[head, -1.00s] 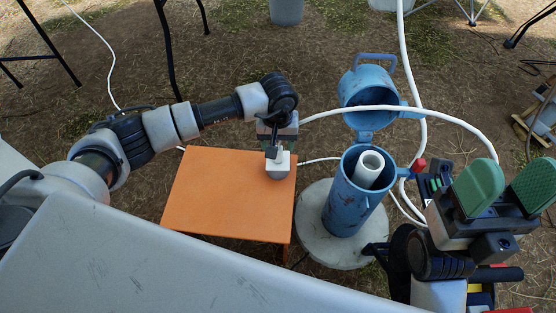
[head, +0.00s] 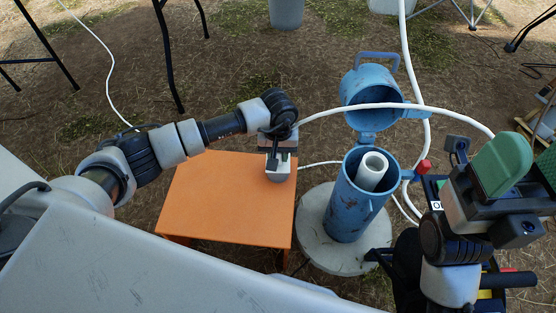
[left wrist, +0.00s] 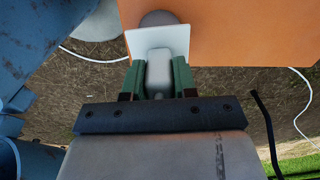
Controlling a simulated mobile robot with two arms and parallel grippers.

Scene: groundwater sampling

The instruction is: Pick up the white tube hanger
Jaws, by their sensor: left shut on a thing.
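The white tube hanger (head: 279,170) is at the back right part of the orange table (head: 230,195). My left gripper (head: 281,150) reaches it from the far side and is shut on it. In the left wrist view the green fingers (left wrist: 158,80) press on both sides of the hanger's pale block; its white plate (left wrist: 160,42) and a grey round part lie beyond, over the orange top. I cannot tell whether it touches the table. My right gripper (head: 527,167) is open and empty at the right, its green pads apart.
A blue well casing (head: 345,215) with a white pipe (head: 372,170) inside stands on a round concrete pad (head: 315,235) right of the table. Its blue lid (head: 370,88) is swung open behind.

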